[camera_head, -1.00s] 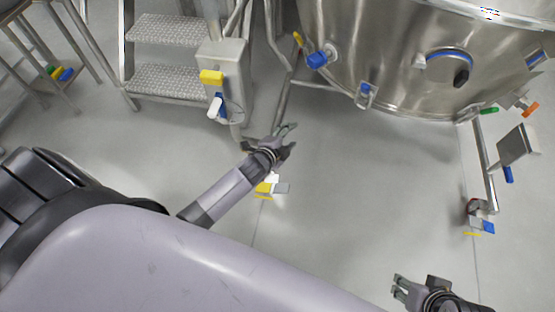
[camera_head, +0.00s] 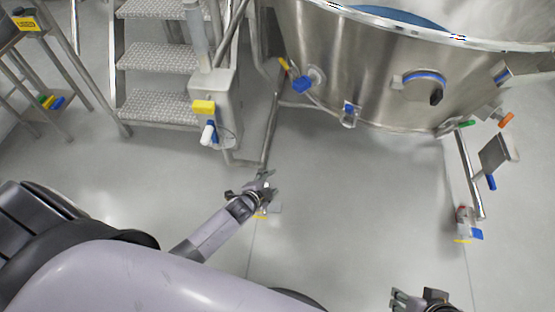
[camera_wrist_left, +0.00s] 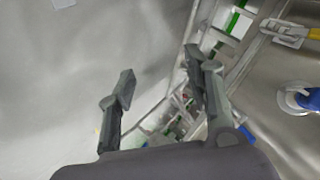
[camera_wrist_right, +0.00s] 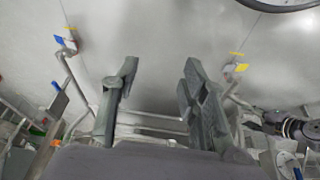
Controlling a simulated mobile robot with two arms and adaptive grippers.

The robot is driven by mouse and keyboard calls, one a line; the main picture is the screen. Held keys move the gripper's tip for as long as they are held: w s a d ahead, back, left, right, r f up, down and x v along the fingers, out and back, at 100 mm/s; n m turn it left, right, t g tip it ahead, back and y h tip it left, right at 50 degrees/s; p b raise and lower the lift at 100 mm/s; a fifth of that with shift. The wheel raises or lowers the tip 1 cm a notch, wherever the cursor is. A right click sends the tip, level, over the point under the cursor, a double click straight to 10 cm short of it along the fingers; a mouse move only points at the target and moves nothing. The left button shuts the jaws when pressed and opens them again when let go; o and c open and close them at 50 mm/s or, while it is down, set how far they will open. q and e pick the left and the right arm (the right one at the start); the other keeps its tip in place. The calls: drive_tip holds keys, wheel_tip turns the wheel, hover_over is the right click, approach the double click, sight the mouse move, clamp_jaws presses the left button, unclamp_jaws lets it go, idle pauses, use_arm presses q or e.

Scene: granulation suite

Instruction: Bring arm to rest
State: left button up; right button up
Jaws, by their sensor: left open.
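My left gripper (camera_head: 264,184) is in the middle of the head view, above the grey floor and in front of the metal steps and vessel. In the left wrist view its two fingers (camera_wrist_left: 158,90) stand apart with nothing between them. My right gripper (camera_head: 408,299) is at the bottom right of the head view, partly cut off by the frame edge. In the right wrist view its fingers (camera_wrist_right: 154,88) are spread apart and empty. Neither gripper touches anything that I can see.
A large steel vessel (camera_head: 375,65) with blue-handled fittings stands at the upper right. A pipe with valves (camera_head: 468,180) rises at right. The floor (camera_head: 350,200) between is clear.

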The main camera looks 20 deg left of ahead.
use_arm(q)
drive_tip(key=shift+s, duration=0.1)
use_arm(e)
drive_tip(key=shift+f, duration=0.1)
wheel_tip(320, 180, down, 20)
drive_tip(key=s+g+p, duration=0.2)
drive_tip(key=s+p, duration=0.1)
drive_tip(key=p, duration=0.5)
use_arm(q)
drive_tip(key=s+f+n+g+p, duration=0.1)
drive_tip(key=s+f+n+g, duration=0.2)
drive_tip(key=s, duration=1.1)
drive_tip(key=s+f+n+g+p, duration=0.2)
drive_tip(key=s+f+n+g, duration=0.1)
drive_tip(key=s, duration=1)
drive_tip(key=s+f+n+g+p, duration=0.2)
drive_tip(key=s+f, duration=0.3)
drive_tip(key=s, duration=0.9)
drive_tip(key=shift+s+n+g+y, duration=0.35)
drive_tip(key=shift+n+g, duration=0.35)
drive_tip(key=shift+g, duration=0.2)
use_arm(e)
drive_tip(key=s+d+f, duration=0.1)
drive_tip(key=s+f, duration=0.3)
drive_tip(key=s, duration=0.4)
drive_tip(key=s+d+f, duration=0.2)
drive_tip(key=s+f, duration=0.3)
drive_tip(key=s, duration=0.2)
drive_tip(key=shift+s+f+g, duration=0.2)
drive_tip(key=shift+s+g, duration=0.2)
